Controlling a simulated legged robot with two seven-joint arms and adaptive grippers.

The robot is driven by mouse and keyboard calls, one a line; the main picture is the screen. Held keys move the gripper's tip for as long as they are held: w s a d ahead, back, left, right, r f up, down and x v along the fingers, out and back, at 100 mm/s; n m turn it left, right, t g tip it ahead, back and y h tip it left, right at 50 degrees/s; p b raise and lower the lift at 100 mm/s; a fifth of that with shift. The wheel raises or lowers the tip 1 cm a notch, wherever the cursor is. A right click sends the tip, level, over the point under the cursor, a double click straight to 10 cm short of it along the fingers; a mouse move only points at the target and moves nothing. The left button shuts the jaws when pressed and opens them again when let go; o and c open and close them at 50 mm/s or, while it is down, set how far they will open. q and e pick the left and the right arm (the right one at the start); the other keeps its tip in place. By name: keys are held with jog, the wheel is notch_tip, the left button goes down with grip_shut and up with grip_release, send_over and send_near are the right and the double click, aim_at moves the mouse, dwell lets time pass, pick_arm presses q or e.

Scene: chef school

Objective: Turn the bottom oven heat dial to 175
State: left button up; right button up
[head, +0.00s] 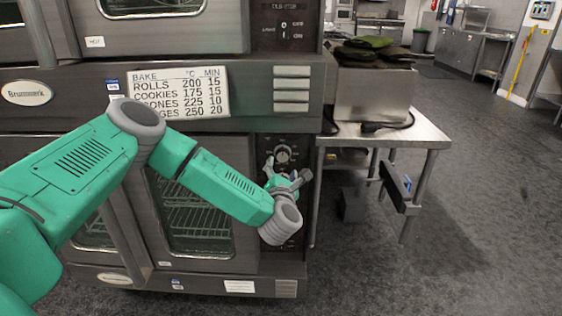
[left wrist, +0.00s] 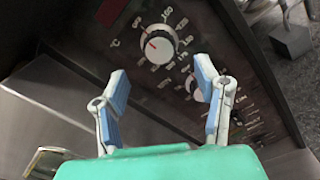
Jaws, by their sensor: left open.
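The bottom oven's heat dial (head: 283,154) is a round knob with a numbered ring on the dark control panel, right of the lower oven door. In the left wrist view the heat dial (left wrist: 159,46) is white-rimmed with a red pointer mark; its numbers are too small to read surely. My left gripper (head: 285,170) is just below the dial in the head view. In the left wrist view the left gripper (left wrist: 160,80) has its blue-padded fingers spread, with the dial beyond the gap and nothing between them. A second, smaller knob (left wrist: 194,88) lies near the right finger. My right gripper is not in view.
The lower oven door (head: 192,205) with a glass window is left of the panel. A bake chart (head: 178,93) hangs above it. A metal side table (head: 395,132) with a steel bin stands right of the oven. Open floor (head: 480,210) lies further right.

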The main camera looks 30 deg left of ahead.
aim_at(285, 157)
pick_arm(q)
jog(key=w, duration=0.3)
jog(key=w+a, duration=0.1)
jog(key=shift+w+r+b, duration=0.2)
jog(key=shift+r+b, duration=0.1)
jog(key=shift+b, duration=0.1)
jog(key=a, duration=0.1)
jog(key=w+a, duration=0.1)
jog(key=a, duration=0.1)
jog(key=shift+w+a+f, duration=0.2)
jog(key=shift+w+f, duration=0.1)
jog(key=shift+f, duration=0.1)
jog(key=shift+a, duration=0.2)
jog(key=shift+w+d+r, duration=0.1)
jog(key=shift+d+r, duration=0.05)
jog(key=shift+d, duration=0.3)
jog(key=shift+d+r, duration=0.1)
jog(key=shift+d, duration=0.25)
jog(key=c, duration=0.4)
jog(key=shift+d+r, duration=0.1)
jog(key=shift+d, duration=0.15)
jog(key=c, duration=0.7)
jog(key=shift+c, duration=0.2)
jog(key=shift+a, duration=0.1)
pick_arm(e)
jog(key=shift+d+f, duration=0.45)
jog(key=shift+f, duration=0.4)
